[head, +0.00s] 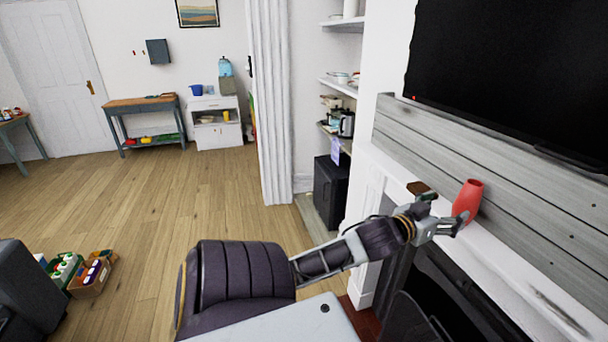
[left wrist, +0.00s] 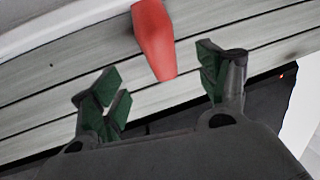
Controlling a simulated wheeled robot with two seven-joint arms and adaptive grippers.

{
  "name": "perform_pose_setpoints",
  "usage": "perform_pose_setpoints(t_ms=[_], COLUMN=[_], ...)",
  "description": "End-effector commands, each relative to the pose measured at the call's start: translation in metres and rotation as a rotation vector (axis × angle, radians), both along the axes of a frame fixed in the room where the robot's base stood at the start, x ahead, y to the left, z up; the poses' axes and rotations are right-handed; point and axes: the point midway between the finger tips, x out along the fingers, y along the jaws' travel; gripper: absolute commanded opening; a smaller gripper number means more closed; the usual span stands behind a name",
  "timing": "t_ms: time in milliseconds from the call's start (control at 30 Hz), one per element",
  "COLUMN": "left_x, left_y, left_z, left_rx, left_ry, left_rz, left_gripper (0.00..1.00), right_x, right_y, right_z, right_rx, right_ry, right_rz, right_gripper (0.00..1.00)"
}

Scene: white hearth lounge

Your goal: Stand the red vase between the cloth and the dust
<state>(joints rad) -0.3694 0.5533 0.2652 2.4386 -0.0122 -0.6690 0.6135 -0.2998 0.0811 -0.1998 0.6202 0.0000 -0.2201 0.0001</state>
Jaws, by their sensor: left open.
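The red vase (head: 467,200) stands upright on the white mantel shelf, against the grey plank wall. My left gripper (head: 444,212) is open beside the vase, on its left in the head view. In the left wrist view the vase (left wrist: 153,40) shows beyond the gap between the open green-padded fingers (left wrist: 160,88), and nothing is gripped. A grey smudge, probably the dust (head: 562,312), lies on the shelf nearer to me. A small brown item (head: 418,188) lies on the shelf beyond the gripper; I cannot tell if it is the cloth. My right gripper is out of view.
The wall-mounted television (head: 510,75) hangs above the shelf. The dark fireplace opening (head: 450,290) is below it. A white-walled alcove with shelves (head: 338,88) and a small black fridge (head: 330,190) stands farther left. The shelf between vase and smudge looks clear.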

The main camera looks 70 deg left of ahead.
Motion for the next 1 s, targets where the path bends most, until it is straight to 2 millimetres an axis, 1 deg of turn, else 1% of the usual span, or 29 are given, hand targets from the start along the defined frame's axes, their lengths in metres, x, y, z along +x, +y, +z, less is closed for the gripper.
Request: perform_pose_setpoints(t_ms=[67, 167, 267, 367, 400, 467, 500, 567, 600, 633, 667, 700, 767, 800, 867, 900, 967, 1000], left_x=[0.003, 0.008, 0.015, 0.021, 0.023, 0.025, 0.026, 0.026, 0.026, 0.025, 0.024, 0.022, 0.018, 0.015, 0.009, 0.005, -0.003, -0.009], left_y=[0.004, 0.011, 0.021, 0.033, 0.037, 0.043, 0.047, 0.052, 0.054, 0.056, 0.057, 0.059, 0.061, 0.062, 0.063, 0.062, 0.062, 0.061], left_z=[-0.009, -0.028, -0.059, -0.099, -0.116, -0.143, -0.161, -0.189, -0.208, -0.221, -0.236, -0.254, -0.283, -0.301, -0.329, -0.348, -0.376, -0.394], left_rx=[-0.002, -0.003, -0.007, -0.009, -0.01, -0.011, -0.011, -0.012, -0.012, -0.013, -0.014, -0.013, -0.014, -0.013, -0.013, -0.013, -0.012, -0.012], left_ry=[0.014, 0.042, 0.085, 0.142, 0.165, 0.203, 0.228, 0.265, 0.292, 0.311, 0.33, 0.356, 0.394, 0.42, 0.459, 0.485, 0.524, 0.551], left_rz=[0.006, 0.017, 0.031, 0.047, 0.054, 0.062, 0.066, 0.073, 0.076, 0.079, 0.082, 0.084, 0.087, 0.088, 0.089, 0.089, 0.088, 0.088], left_gripper=[0.75, 0.75, 0.75, 0.75, 0.75, 0.75, 0.75, 0.75, 0.75, 0.75, 0.75, 0.75, 0.75, 0.75, 0.75, 0.75, 0.75, 0.75], right_x=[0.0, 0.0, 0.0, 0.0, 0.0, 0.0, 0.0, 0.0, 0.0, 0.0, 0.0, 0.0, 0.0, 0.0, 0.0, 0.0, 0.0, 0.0], right_y=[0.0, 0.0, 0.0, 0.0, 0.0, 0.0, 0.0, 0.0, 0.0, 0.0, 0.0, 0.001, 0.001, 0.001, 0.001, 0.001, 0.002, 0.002], right_z=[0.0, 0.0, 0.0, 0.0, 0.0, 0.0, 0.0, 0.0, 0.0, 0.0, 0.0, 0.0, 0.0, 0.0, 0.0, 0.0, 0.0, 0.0], right_rx=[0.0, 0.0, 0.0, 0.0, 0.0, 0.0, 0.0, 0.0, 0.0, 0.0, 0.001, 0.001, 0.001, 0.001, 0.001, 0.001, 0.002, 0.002], right_ry=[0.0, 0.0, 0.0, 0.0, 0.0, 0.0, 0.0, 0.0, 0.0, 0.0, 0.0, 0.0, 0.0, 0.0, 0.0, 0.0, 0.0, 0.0], right_rz=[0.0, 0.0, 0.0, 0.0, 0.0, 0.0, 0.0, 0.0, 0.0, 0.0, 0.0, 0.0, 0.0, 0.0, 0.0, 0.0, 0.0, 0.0], right_gripper=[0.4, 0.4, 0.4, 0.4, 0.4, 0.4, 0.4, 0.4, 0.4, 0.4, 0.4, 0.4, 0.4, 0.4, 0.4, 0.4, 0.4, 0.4])
